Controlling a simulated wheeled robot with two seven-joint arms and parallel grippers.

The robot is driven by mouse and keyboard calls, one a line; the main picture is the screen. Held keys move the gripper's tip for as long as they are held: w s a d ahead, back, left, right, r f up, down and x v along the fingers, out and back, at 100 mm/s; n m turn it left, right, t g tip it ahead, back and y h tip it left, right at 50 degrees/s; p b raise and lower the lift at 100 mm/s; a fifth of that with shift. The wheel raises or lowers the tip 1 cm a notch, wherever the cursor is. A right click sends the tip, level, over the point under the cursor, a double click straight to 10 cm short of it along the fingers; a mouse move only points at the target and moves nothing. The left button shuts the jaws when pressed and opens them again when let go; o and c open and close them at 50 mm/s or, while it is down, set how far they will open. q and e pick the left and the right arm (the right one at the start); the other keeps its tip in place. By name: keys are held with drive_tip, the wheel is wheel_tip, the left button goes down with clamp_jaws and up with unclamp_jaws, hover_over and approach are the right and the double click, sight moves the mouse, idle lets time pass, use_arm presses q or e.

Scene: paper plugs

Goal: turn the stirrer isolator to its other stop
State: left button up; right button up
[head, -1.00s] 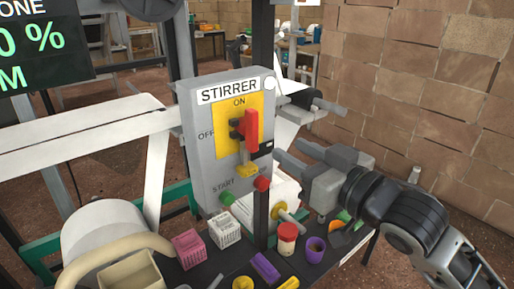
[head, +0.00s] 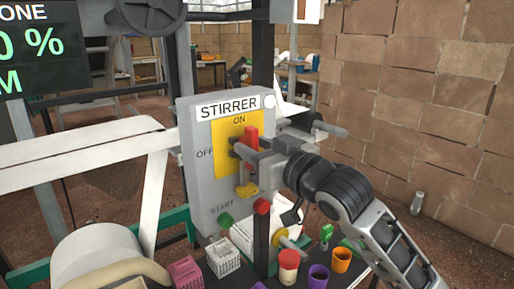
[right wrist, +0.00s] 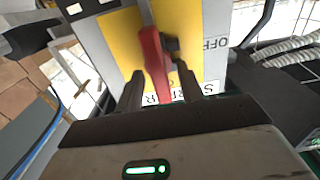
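The stirrer isolator is a red handle (head: 252,138) on a yellow plate (head: 225,132) on the front of a grey box (head: 199,180) labelled STIRRER. The handle stands upright, in line with the ON mark; OFF is at the left. My right gripper (head: 244,157) is at the handle. In the right wrist view the red handle (right wrist: 154,62) lies between the two fingers of my right gripper (right wrist: 160,88), with gaps showing on both sides, so it is open around the handle. The head view partly hides the handle's lower part behind the gripper. My left gripper is not in view.
A green button (head: 225,221) and a red button (head: 262,206) sit low on the box, near a yellow tab (head: 247,190). Below are a white basket (head: 222,257), a red-lidded jar (head: 288,265), and purple (head: 318,277) and orange (head: 341,260) cups. A brick wall (head: 425,110) stands right.

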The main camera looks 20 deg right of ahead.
clamp_jaws()
